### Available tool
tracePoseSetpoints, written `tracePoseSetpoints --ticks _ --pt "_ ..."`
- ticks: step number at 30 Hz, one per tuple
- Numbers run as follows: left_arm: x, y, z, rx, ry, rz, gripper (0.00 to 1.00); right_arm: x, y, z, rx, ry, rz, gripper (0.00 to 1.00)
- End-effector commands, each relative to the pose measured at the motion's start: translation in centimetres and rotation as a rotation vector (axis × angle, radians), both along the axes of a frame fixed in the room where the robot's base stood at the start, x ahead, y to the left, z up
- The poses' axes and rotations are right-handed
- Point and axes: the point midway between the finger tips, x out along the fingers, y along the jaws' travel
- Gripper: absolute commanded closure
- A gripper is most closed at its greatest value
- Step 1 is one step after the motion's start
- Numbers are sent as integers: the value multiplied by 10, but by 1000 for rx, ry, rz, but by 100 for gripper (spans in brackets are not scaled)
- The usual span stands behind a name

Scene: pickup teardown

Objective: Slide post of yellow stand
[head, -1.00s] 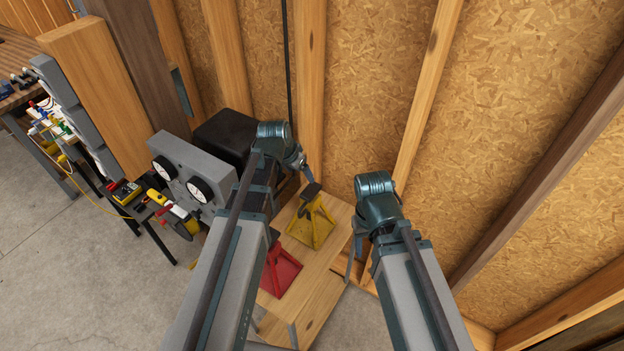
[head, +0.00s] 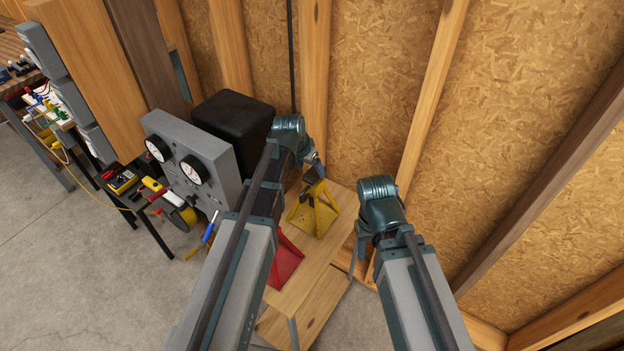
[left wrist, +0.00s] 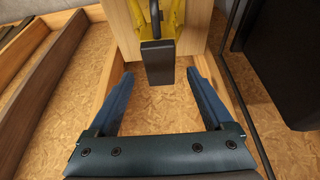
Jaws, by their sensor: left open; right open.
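The yellow stand (head: 313,214) stands on a wooden table in the head view, behind my left forearm's end. In the left wrist view, part of its yellow frame (left wrist: 174,22) shows at the top. The dark flat head of its post (left wrist: 158,63) lies just ahead of my left gripper (left wrist: 160,73), in line with the gap between the two blue fingers. The left gripper is open and holds nothing. In the head view the left gripper (head: 317,172) is at the stand's top and hides most of the post. My right gripper (head: 356,248) is open and empty, right of the table.
A red stand (head: 285,263) is on the same table (head: 325,258), partly behind my left arm. A grey gauge panel (head: 185,160) and a black box (head: 232,122) stand at left. The stud wall (head: 360,100) is close behind the table.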

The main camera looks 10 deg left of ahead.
Motion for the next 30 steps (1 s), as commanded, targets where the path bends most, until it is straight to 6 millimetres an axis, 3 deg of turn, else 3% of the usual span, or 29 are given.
tracePoseSetpoints --ticks 1,5,16,30 --pt "4 -1 -14 0 0 0 15 0 0 -14 0 0 1 50" --pt "8 -3 -24 0 0 0 15 0 0 -24 0 0 1 50" --pt "10 -5 -25 0 0 0 17 0 0 -25 0 0 1 50" --pt "10 -4 -25 0 0 0 100 0 0 -25 0 0 1 50"
